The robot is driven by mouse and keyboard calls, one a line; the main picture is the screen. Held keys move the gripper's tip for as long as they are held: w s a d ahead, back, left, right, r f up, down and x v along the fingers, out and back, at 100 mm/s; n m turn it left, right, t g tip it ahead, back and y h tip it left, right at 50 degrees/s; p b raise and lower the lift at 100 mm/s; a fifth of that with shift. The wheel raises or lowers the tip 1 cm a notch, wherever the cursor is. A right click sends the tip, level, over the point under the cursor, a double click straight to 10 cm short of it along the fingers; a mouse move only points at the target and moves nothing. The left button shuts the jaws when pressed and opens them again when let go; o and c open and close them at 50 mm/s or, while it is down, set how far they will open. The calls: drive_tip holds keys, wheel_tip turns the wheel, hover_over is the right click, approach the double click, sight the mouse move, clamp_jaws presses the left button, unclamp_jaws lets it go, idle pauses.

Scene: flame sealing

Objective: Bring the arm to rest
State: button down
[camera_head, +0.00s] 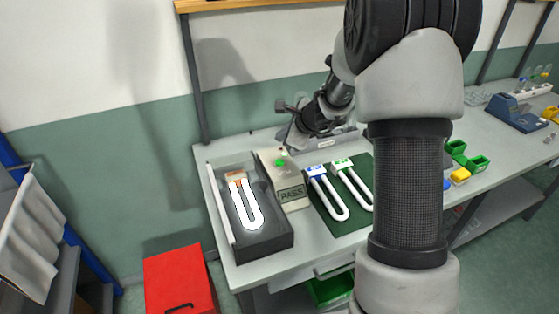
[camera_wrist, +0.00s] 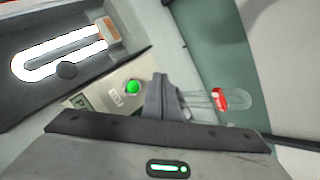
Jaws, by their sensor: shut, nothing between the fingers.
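My gripper (camera_wrist: 167,88) is shut and empty. In the wrist view its fingers are close to the round green light (camera_wrist: 133,87) on the PASS box (camera_wrist: 105,97); I cannot tell whether they touch the box. In the head view my arm reaches from the right foreground over the bench, with its wrist behind the PASS box (camera_head: 291,193). The green light (camera_head: 280,162) shows there too. A glowing white U-shaped tube (camera_head: 248,218) lies on the dark tray (camera_head: 257,246) left of the box; it also shows in the wrist view (camera_wrist: 35,70).
Two white U-shaped tubes, one blue-ended (camera_head: 338,212) and one green-ended (camera_head: 360,195), lie on a green mat (camera_head: 327,226). Green bins (camera_head: 470,164) and a blue device (camera_head: 517,112) stand to the right. A red cabinet (camera_head: 180,280) stands on the floor at left.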

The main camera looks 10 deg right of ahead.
drive_tip(key=shift+r, duration=0.1)
idle(0.3)
drive_tip(key=s+a+r+n+g, duration=0.1)
drive_tip(key=s+a+r+n, duration=0.25)
drive_tip(key=s+r, duration=0.2)
drive_tip(key=s+a+r+n+y, duration=0.1)
drive_tip(key=s+a+r+n, duration=0.1)
drive_tip(key=s+r+n, duration=0.4)
drive_tip(key=s+a+r+n+g, duration=0.15)
drive_tip(key=s+r+n, duration=0.25)
drive_tip(key=s, duration=0.4)
drive_tip(key=s+d+n+h, duration=0.2)
drive_tip(key=s+d+n, duration=0.1)
drive_tip(key=s, duration=0.6)
drive_tip(key=s+d+r+n+h+p, duration=0.1)
drive_tip(key=s+d+n+h, duration=0.1)
drive_tip(key=s+n, duration=0.4)
drive_tip(key=s+d, duration=0.1)
drive_tip(key=s, duration=0.2)
drive_tip(key=shift+s+d+h, duration=0.15)
drive_tip(key=shift+d+h, duration=0.05)
drive_tip(key=shift+h, duration=0.1)
